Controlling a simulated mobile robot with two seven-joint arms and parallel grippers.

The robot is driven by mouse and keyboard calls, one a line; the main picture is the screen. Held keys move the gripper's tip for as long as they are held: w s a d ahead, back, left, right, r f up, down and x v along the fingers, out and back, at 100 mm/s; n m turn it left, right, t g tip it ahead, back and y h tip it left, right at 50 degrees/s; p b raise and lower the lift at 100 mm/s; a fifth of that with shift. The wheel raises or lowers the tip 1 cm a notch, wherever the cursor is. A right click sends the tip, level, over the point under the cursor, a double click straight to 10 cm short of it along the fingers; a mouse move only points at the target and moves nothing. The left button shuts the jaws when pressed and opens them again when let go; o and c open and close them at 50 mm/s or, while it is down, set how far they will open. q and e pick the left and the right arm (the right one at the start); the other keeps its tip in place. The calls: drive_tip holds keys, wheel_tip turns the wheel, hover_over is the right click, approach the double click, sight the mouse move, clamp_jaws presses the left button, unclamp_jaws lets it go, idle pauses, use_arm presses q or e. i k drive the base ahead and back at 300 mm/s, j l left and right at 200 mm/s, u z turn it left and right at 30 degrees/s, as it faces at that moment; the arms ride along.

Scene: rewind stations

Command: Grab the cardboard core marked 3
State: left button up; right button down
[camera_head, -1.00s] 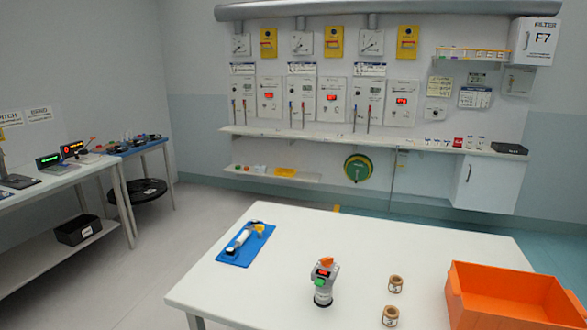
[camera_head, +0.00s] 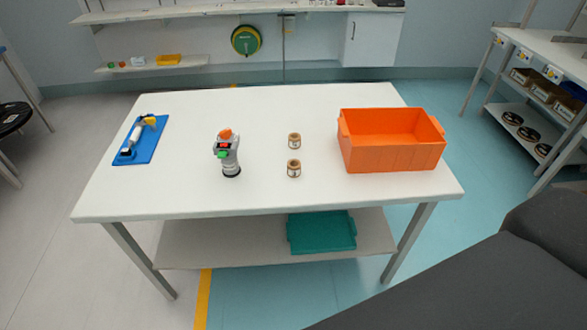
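Two small brown cardboard cores stand on the white table (camera_head: 220,105), left of the orange crate. The farther core (camera_head: 294,141) and the nearer core (camera_head: 294,168) are a short gap apart. Each has a pale label, but any number is too small to read, so I cannot tell which is marked 3. Neither of my grippers is in view. A dark grey part, probably of my own body, fills the lower right corner.
The orange crate (camera_head: 391,158) looks empty. A grey device with orange and green parts (camera_head: 228,153) stands left of the cores. A blue mat (camera_head: 147,145) holds a tool. A teal tray (camera_head: 321,232) lies on the lower shelf. Shelving (camera_head: 545,60) stands at right.

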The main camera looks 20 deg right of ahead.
sight(294, 168)
drive_tip(key=i+j, duration=1.15)
drive_tip(key=j, duration=0.15)
drive_tip(key=z, duration=2.25)
